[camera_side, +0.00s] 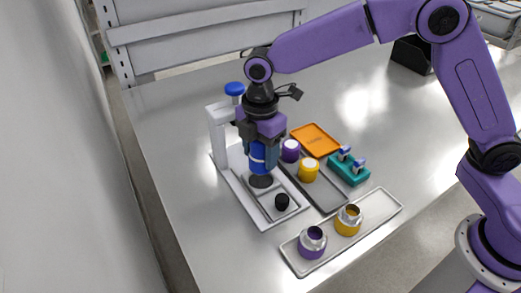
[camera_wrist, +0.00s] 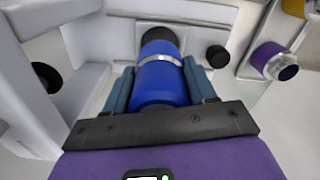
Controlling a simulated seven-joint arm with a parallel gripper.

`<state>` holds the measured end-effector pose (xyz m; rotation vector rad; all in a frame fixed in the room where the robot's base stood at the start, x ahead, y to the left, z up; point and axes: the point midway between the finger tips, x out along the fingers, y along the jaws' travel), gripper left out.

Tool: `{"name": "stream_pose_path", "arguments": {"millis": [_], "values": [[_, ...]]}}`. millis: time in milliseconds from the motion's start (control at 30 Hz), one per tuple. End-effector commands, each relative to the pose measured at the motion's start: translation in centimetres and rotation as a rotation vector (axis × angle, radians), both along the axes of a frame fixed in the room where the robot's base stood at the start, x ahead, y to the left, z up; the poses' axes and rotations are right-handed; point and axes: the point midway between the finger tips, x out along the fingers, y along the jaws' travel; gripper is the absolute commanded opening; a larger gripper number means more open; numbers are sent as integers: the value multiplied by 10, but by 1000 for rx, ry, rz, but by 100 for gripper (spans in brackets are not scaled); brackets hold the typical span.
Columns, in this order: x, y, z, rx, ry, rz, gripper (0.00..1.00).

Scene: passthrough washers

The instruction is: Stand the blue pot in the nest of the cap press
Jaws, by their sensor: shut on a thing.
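The blue pot (camera_side: 257,159), with a pale band, is between the fingers of my gripper (camera_side: 264,154). The wrist view shows the fingers (camera_wrist: 160,90) on both sides of the blue pot (camera_wrist: 161,75). The cap press (camera_side: 217,134) is a white frame with a blue knob (camera_side: 235,89) on top. Its dark round nest (camera_side: 261,181) lies just below the pot's lower end; the nest (camera_wrist: 160,37) also shows past the pot's end in the wrist view. The pot looks roughly upright. I cannot tell whether it touches the nest.
A black knob (camera_side: 282,201) stands on the press base. A front tray (camera_side: 381,205) holds purple and yellow metal-topped pieces.

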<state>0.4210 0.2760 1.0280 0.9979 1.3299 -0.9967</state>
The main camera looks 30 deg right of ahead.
Motion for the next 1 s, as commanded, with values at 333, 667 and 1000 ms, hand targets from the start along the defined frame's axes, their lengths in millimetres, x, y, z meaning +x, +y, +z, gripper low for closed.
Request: {"name": "stream_pose_path", "arguments": {"millis": [333, 667, 1000], "values": [[0, 0, 0, 0, -1, 0, 18], [0, 0, -7, 0, 0, 0, 18], [0, 0, -17, 0, 0, 0, 18]]}}
